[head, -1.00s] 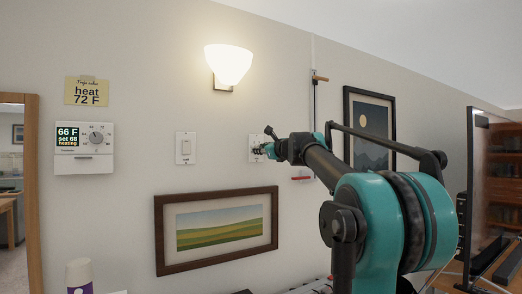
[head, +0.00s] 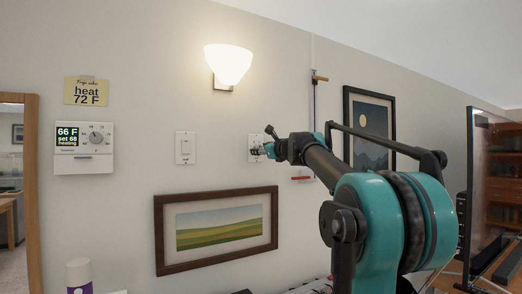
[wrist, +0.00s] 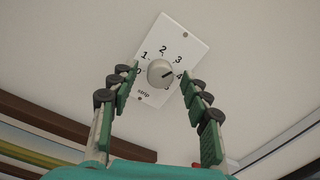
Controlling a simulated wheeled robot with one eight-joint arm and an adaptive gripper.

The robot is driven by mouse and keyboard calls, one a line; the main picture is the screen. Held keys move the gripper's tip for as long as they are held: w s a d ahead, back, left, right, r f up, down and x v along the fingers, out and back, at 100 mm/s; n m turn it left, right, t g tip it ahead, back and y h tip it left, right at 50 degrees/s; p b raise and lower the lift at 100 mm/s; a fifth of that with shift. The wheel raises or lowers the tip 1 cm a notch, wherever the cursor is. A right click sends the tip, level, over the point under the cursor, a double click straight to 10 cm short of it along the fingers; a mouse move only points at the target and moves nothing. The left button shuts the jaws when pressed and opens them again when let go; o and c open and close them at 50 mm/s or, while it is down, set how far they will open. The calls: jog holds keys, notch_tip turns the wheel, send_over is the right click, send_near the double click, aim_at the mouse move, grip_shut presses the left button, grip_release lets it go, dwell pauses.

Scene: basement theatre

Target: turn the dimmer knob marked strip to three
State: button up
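A dark mark on the knob points right, seemingly between 3 and 4; the exact setting is hard to read. The plate also shows in the head view (head: 252,144), partly hidden by my gripper (head: 262,150). In the wrist view my gripper (wrist: 157,75) is open, one finger on each side of the knob. Gaps show between the fingers and the knob.
A switch plate (head: 185,148) is left of the dimmer, and a thermostat (head: 84,148) farther left. A framed landscape (head: 216,229) hangs below, a lit wall lamp (head: 228,66) above. A red-handled item (head: 301,178) and a moon picture (head: 369,130) are to the right, near my arm.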

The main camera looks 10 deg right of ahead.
jog(key=v, duration=1.2)
dwell(0.4)
